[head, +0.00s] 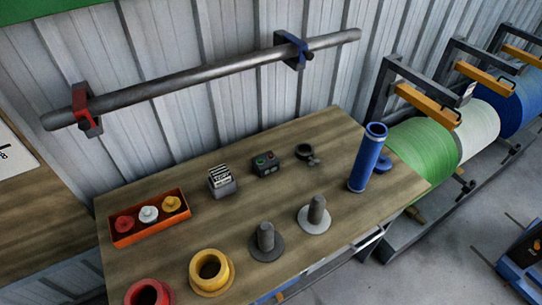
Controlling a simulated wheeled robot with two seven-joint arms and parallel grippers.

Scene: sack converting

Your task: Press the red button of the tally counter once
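A small dark box (266,166) sits toward the back of the wooden table. It has a green button (260,158) on the left of its top and a red button (271,156) on the right. To its left stands a grey block (221,182) with a black-and-white printed face; its text is too small to read surely. I cannot tell from the picture which of the two is the tally counter. Neither of my grippers shows in the head view, and nothing touches either object.
On the wooden table (190,235) are an orange tray (122,240) with several knobs, a yellow ring (209,272), a red ring (148,292), two grey spindles (265,240) (316,217), a black clamp (304,152) and a tall blue tube (368,158). A metal bar (210,76) hangs behind.

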